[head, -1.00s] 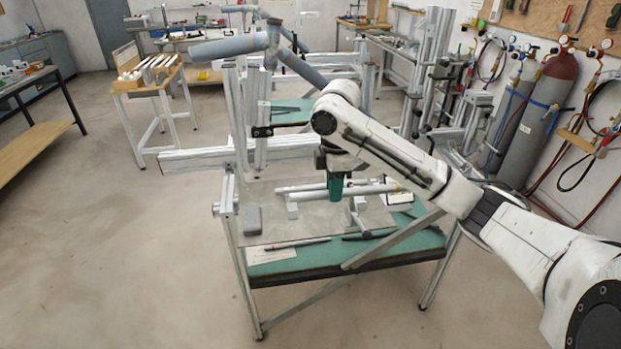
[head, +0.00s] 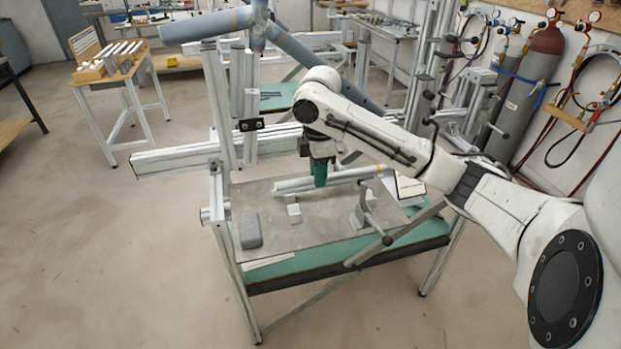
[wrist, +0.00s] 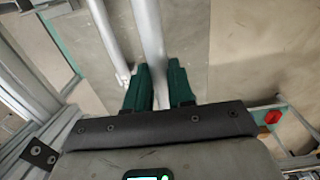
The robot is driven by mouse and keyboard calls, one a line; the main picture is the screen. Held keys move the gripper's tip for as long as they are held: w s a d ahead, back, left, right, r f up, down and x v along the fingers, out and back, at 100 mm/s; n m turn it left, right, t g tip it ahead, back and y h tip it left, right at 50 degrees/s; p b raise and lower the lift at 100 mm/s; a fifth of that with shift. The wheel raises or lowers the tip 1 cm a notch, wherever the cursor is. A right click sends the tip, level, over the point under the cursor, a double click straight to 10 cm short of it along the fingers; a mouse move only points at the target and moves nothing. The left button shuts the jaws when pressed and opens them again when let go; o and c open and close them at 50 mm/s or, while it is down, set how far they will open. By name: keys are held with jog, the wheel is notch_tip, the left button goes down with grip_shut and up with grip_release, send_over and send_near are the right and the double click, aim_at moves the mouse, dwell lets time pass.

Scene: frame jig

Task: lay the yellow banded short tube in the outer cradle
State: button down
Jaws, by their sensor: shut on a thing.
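My gripper (head: 320,178), with green fingers, is shut on a pale grey tube (head: 350,175) above the grey plate of the jig (head: 310,235). A faint yellowish band shows near the tube's right end. In the wrist view, the held tube (wrist: 149,35) runs between the green fingers (wrist: 160,90), and a second pale tube (wrist: 106,38) lies beside it on the left. Small light grey blocks (head: 294,213) and an upright bracket with a dark-knobbed clamp (head: 364,208) stand on the plate below. I cannot tell which cradle is the outer one.
A dark grey block (head: 250,230) sits at the plate's left. A tall metal post (head: 217,105) and a long horizontal rail (head: 175,158) stand behind it. A large blue-grey tube (head: 205,25) hangs above.

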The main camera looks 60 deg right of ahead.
jog(key=shift+w+d+f+b, duration=0.15)
jog(key=shift+f+b, duration=0.1)
jog(key=shift+f, duration=0.35)
jog(key=shift+w+d+f+b, duration=0.1)
jog(key=shift+w+f+b, duration=0.1)
jog(key=shift+f, duration=0.35)
jog(key=shift+s+a+f+b, duration=0.1)
jog(key=shift+f+b, duration=2.45)
jog(key=shift+f, duration=0.65)
jog(key=c, duration=0.9)
grip_release()
notch_tip(320, 180, up, 11)
jog(key=shift+f, duration=0.1)
